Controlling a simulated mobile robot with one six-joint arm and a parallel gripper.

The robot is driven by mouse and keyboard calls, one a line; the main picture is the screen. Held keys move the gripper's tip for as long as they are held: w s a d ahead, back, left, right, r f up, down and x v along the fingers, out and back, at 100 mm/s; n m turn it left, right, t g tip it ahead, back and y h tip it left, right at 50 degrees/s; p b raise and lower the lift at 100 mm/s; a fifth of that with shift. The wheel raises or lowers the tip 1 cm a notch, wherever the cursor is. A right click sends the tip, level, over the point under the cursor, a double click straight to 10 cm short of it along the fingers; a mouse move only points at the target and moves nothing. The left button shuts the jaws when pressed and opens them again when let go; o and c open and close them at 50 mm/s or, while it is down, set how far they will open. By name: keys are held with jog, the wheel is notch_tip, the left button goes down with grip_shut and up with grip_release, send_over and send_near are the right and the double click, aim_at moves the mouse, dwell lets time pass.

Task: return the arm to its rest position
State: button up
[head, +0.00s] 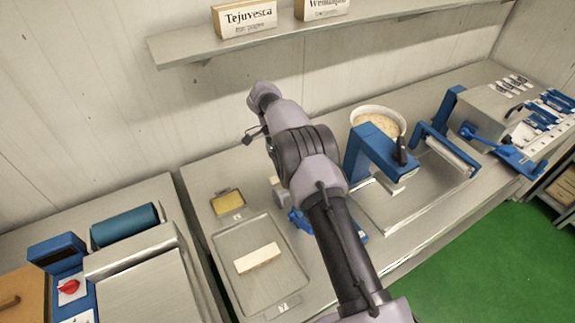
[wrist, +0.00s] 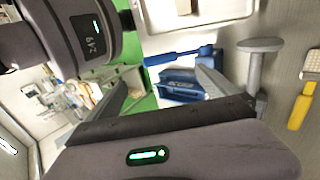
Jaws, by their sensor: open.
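My arm (head: 335,240) reaches up from the lower right of the head view and bends above the bench. Its upper end is near the back wall, and I cannot clearly make out the gripper's fingers there. In the wrist view my gripper (wrist: 160,78) is open, with its two grey fingers spread apart and nothing held between them. Beyond the fingers a blue object with a label (wrist: 183,87) is visible, apart from them. In the head view blue parts (head: 297,219) show beside my forearm, which hides some of the bench behind it.
A metal tray (head: 226,243) with a pale block (head: 257,258) lies left of my arm, behind it a small yellow-filled tray (head: 229,203). A blue press frame (head: 372,146) and white bowl (head: 379,113) stand right. A shelf (head: 200,49) with signs runs above. Green floor (head: 470,245) is clear.

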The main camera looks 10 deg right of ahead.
jog(key=s+r+n+t+y+b, duration=0.2)
jog(key=s+r+n+t+b, duration=0.35)
jog(key=s+r+b, duration=0.4)
jog(key=s+a+f+n+t+y+b, duration=0.1)
jog(key=s+f+n+t+b, duration=0.1)
jog(key=s, duration=0.6)
jog(key=s+f+n+t+y+b, duration=0.1)
jog(key=s+f+t+b, duration=0.3)
jog(key=s+b, duration=0.4)
jog(key=shift+s+a+f+n+t+b, duration=0.2)
jog(key=shift+s+a+n+t+b, duration=0.2)
jog(key=shift+s+n+t, duration=0.4)
